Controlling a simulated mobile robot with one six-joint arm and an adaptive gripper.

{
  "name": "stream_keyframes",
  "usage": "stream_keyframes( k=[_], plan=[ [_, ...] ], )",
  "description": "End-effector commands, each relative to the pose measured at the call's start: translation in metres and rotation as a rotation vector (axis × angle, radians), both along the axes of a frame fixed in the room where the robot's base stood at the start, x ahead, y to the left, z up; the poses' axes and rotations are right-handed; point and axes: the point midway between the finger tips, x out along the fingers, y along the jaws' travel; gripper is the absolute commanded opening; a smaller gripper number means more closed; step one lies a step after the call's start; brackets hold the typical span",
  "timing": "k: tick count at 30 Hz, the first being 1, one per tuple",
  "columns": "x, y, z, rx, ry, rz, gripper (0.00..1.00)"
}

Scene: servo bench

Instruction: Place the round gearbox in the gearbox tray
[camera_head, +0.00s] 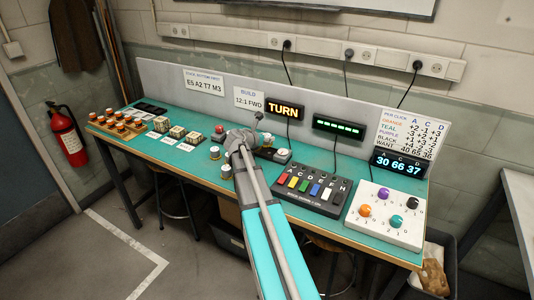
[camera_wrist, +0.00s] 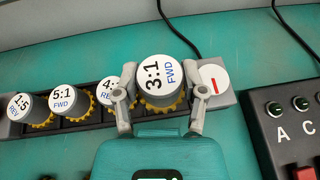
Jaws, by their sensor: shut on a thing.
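My gripper (camera_wrist: 162,82) is shut on a round gearbox (camera_wrist: 155,70) with a white "3:1 FWD" top and a yellow gear rim, one finger on each side. The dark gearbox tray (camera_wrist: 88,140) runs beneath it and to the left. In it stand grey gearboxes marked "5:1 FWD" (camera_wrist: 62,98) and "1:5 REV" (camera_wrist: 20,106), and one whose label (camera_wrist: 110,92) is partly hidden by a finger. Whether the held gearbox touches the tray floor, I cannot tell. In the head view my gripper (camera_head: 240,141) is over the middle of the bench and hides the held gearbox.
A white disc with a red mark (camera_wrist: 214,80) sits on the tray's right end. A dark button panel (camera_head: 311,190) and a white knob box (camera_head: 385,215) stand to the right. Loose round pieces (camera_head: 215,152) lie left of my gripper. A "BUILD 12:1 FWD" sign (camera_head: 248,99) is behind.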

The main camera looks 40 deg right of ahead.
Motion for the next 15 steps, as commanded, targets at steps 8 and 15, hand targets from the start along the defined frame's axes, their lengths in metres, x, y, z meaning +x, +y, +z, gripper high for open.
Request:
stream_keyframes(
  k=[8, 15],
  plan=[
    [-0.0012, -0.0076, -0.0087, 0.000, 0.000, -0.001, 0.03],
    [-0.0013, -0.0075, -0.0083, 0.000, 0.000, -0.001, 0.03]
  ],
)
